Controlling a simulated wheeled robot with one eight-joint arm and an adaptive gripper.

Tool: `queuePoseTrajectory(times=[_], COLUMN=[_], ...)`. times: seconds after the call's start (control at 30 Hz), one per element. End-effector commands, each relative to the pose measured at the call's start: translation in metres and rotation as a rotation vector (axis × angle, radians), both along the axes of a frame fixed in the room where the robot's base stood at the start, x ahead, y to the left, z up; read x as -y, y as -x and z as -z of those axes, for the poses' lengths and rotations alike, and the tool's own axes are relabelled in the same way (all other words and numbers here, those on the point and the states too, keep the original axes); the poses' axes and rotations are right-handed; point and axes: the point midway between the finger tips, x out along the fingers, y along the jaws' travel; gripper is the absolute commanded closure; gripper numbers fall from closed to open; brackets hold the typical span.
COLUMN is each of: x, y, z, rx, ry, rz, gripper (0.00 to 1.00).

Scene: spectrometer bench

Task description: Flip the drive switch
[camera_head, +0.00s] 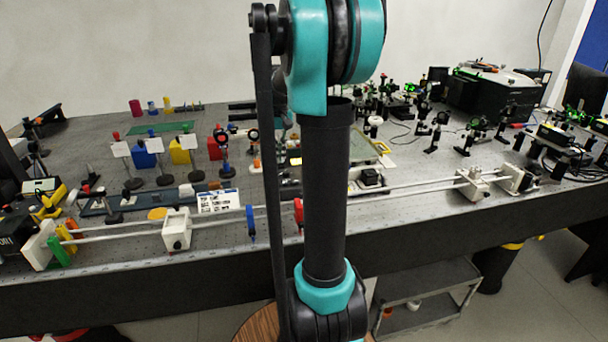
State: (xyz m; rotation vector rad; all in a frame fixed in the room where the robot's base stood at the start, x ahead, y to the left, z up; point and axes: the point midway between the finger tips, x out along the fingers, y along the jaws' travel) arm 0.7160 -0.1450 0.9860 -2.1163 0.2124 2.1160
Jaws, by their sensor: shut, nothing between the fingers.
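I cannot pick out the drive switch for certain. A long twin-rod rail runs across the front of the bench. A white carriage (176,229) sits on its left part and another pale carriage (473,184) on its right part. A white end block (38,246) holds its left end, beside a black box (14,241). My gripper does not show. My teal and black arm stands upright in the middle of the view and hides part of the bench and rail behind it.
The grey optical bench (110,267) has a narrow bare strip along its front edge. Colored blocks and card holders stand at the back left. Many optic posts and a large black instrument (490,95) fill the right. A grey cart (430,283) stands below the bench.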

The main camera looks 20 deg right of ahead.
Motion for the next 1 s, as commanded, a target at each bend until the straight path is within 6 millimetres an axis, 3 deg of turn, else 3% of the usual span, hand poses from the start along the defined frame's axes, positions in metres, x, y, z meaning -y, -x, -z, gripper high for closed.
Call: queuePoseTrajectory(times=[0.3, 1.0], x=[0.0, 0.0], y=[0.0, 0.0], z=[0.0, -0.051], rx=[0.0, 0.0], ry=[0.0, 0.0], rz=[0.0, 0.0], gripper=[1.0, 1.0])
